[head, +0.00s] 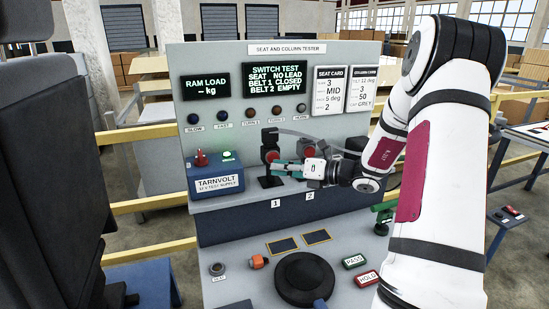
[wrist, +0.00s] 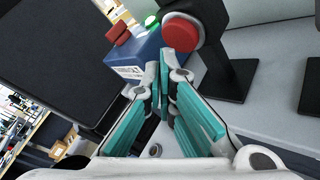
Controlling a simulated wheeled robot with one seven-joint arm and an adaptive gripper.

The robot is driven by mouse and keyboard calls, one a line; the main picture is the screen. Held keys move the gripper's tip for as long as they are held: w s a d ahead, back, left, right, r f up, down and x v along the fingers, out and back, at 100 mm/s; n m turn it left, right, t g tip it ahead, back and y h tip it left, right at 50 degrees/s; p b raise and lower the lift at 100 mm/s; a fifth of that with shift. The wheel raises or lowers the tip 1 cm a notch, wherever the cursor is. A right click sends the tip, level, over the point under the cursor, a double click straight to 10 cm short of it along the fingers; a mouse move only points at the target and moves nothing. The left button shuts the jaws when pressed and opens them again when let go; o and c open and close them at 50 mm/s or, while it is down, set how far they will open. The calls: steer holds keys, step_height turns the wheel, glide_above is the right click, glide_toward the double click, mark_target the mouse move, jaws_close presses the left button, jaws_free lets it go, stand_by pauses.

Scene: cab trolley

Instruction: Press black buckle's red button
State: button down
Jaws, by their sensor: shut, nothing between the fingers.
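A black buckle (head: 268,143) stands upright on a black stand above label 1 on the tester's ledge. Its round red button (head: 271,156) faces my side; in the wrist view the red button (wrist: 180,32) shows large at the top, on the black stand (wrist: 222,60). My gripper (head: 273,165), with teal finger pads, reaches in from the right in front of the buckle. In the wrist view my gripper (wrist: 160,72) is shut and empty, its tips just below the button. I cannot tell whether they touch it. A second buckle with a red button (head: 308,152) stands above label 2, partly hidden by my gripper.
A blue supply box (head: 216,179) with a red knob and a lit green lamp stands left of the buckle. The screen (head: 278,78) reads belt 1 closed, belt 2 empty. A black seat back (head: 40,160) fills the left side. A black round pad (head: 303,278) lies in front.

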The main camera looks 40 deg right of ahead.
steer(key=shift+s, duration=0.1)
steer(key=s+p, duration=0.1)
steer(key=s, duration=0.1)
steer(key=s+a+p, duration=0.1)
steer(key=s, duration=0.1)
steer(key=shift+s+a, duration=0.2)
steer(key=shift+s, duration=0.2)
stand_by(0.9)
